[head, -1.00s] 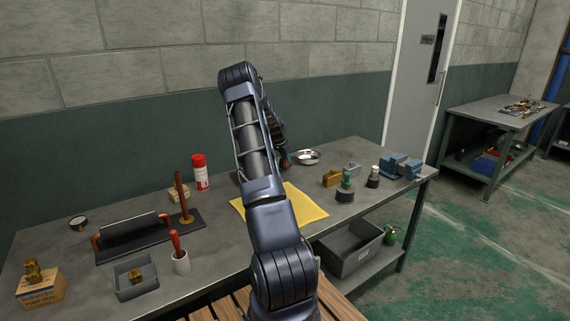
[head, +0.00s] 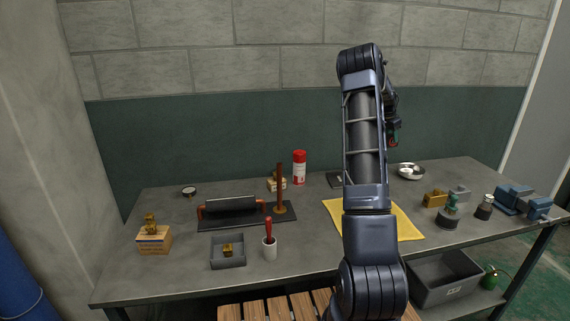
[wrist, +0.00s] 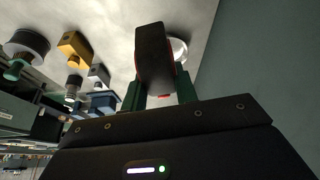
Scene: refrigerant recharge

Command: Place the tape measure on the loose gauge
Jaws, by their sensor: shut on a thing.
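My gripper (wrist: 160,92) is shut on a dark block-like thing with red edges, which I take to be the tape measure (wrist: 152,55). In the head view my gripper (head: 393,138) is raised above the back of the bench, partly hidden behind my arm, and the held thing is hard to make out. A small round gauge with a pale face and dark rim (head: 189,191) lies alone at the back left of the bench, far to the left of my gripper. I take it to be the loose gauge.
The grey bench (head: 310,245) carries a black roller-like tool on a plate (head: 232,208), an upright brown rod (head: 280,185), a red-and-white can (head: 299,167), a yellow cloth (head: 405,222) and a metal bowl (head: 411,171). Bare bench surrounds the gauge.

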